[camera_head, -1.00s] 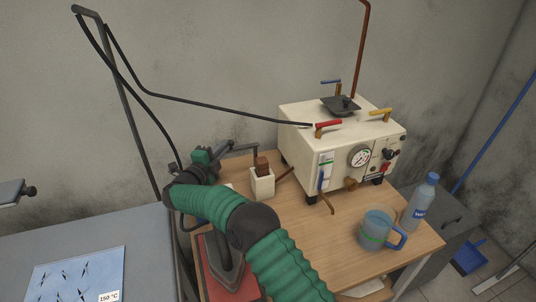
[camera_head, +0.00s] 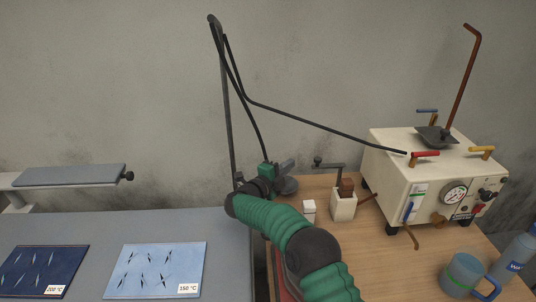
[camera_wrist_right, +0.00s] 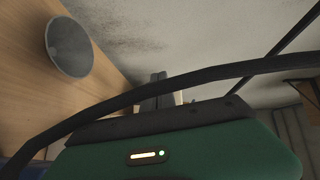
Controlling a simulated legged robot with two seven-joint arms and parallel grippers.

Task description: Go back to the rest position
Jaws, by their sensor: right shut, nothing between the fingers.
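My right arm, in green sleeves, comes in from the bottom of the head view. It reaches up and left to my right gripper (camera_head: 287,165), which is small and dark-tipped there. The gripper is shut and empty, above the back left of the wooden table (camera_head: 400,262). In the right wrist view its green body and grey fingers (camera_wrist_right: 157,92) show, with a black cable crossing in front. My left gripper is not in view.
A cream pneumatic machine (camera_head: 388,165) stands at the right, by a blue mug (camera_head: 462,275) and a bottle (camera_head: 518,258). A cream holder (camera_head: 343,206) and white block (camera_head: 309,210) stand near the arm. A black hose (camera_head: 320,126) hangs behind. Sheets (camera_head: 157,270) lie left.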

